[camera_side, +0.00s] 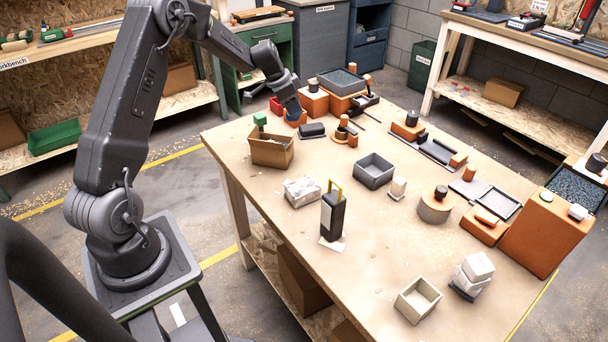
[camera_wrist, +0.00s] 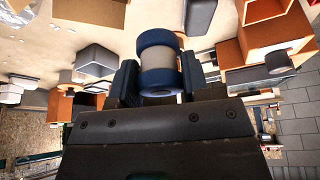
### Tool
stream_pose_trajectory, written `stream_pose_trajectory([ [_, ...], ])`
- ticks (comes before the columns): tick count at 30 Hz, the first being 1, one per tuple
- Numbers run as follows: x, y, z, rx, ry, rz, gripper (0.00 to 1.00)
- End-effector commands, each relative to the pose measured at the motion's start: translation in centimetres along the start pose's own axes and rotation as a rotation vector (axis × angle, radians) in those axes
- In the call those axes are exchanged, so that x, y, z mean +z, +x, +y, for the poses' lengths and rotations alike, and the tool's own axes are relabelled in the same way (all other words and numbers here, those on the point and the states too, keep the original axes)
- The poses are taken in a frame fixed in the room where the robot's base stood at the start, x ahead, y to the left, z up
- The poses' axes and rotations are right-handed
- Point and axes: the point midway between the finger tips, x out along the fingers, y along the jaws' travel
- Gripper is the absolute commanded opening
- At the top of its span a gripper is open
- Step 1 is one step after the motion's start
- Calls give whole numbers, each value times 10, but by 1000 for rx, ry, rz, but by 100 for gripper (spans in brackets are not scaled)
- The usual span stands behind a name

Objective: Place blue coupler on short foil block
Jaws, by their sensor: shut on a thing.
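My gripper (camera_side: 292,108) is at the far left part of the table, fingers pointing down; in the wrist view it (camera_wrist: 158,80) is shut on the blue coupler (camera_wrist: 156,38). The coupler has two blue rings around a pale middle band. In the side view, only a small blue patch shows at the gripper's tip, so I cannot tell its clearance from the table. A low, crinkled silver block, which looks like the short foil block (camera_side: 302,191), lies on the table in front of the cardboard box, well apart from my gripper. Nothing shows on top of it.
An open cardboard box (camera_side: 272,153) with a green block stands between my gripper and the foil block. A black upright case (camera_side: 332,216) and a grey open bin (camera_side: 373,171) flank the block. Orange boxes (camera_side: 314,102) crowd behind my gripper.

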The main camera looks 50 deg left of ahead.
Motion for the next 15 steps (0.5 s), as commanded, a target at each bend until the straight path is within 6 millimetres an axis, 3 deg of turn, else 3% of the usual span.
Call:
stream_pose_trajectory([
  [15, 75, -60, 96, 405, 973, -1, 20],
])
